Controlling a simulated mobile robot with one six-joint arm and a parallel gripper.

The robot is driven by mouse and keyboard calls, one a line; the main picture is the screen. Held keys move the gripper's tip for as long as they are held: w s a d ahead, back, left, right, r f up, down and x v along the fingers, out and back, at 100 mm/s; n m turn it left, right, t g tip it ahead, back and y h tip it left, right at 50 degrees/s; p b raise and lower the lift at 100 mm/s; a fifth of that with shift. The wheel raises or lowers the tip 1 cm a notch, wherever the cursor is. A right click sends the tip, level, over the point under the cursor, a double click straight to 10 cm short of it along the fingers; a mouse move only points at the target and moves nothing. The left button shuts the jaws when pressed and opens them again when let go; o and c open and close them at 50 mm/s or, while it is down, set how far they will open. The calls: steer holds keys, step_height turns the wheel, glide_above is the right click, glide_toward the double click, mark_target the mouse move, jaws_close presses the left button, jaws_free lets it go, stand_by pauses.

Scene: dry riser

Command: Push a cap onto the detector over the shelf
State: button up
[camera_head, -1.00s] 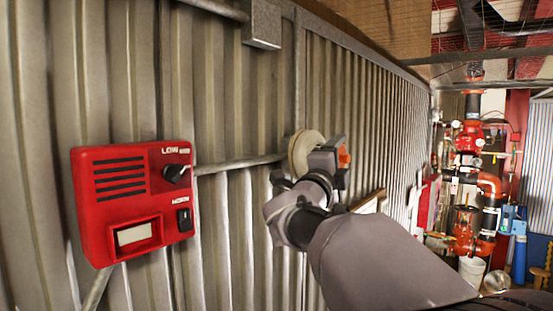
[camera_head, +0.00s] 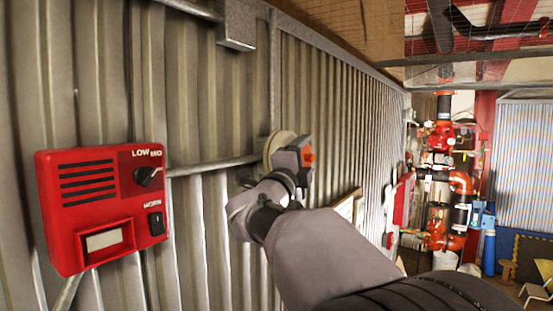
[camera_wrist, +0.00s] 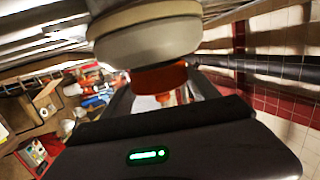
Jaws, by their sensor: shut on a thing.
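The round cream-white detector (camera_head: 279,149) is on a pipe along the corrugated wall in the head view. In the wrist view its pale body (camera_wrist: 150,42) fills the top middle. An orange-red cap (camera_wrist: 160,78) sits right against the detector's near face, between my fingers; I cannot tell whether it is fully seated. In the head view only a bit of orange (camera_head: 308,154) shows at my gripper (camera_head: 297,158). My gripper is shut on the cap, close to the detector, and hides part of it. I cannot make out the shelf for certain.
A red box with a grille and switches (camera_head: 102,207) is on the wall at left. A metal conduit box (camera_head: 236,28) is above. Red pipework (camera_head: 442,185) and a blue cylinder (camera_head: 489,252) stand at the far right. Some floor at lower right is clear.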

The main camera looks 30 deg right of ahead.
steer(key=shift+w+a, duration=0.1)
steer(key=shift+w, duration=0.1)
steer(key=o, duration=1.4)
steer(key=b+v, duration=0.5)
steer(key=v, duration=1.2)
steer(key=shift+s+a+b, duration=0.15)
steer(key=shift+b, duration=0.15)
steer(key=shift+f, duration=0.1)
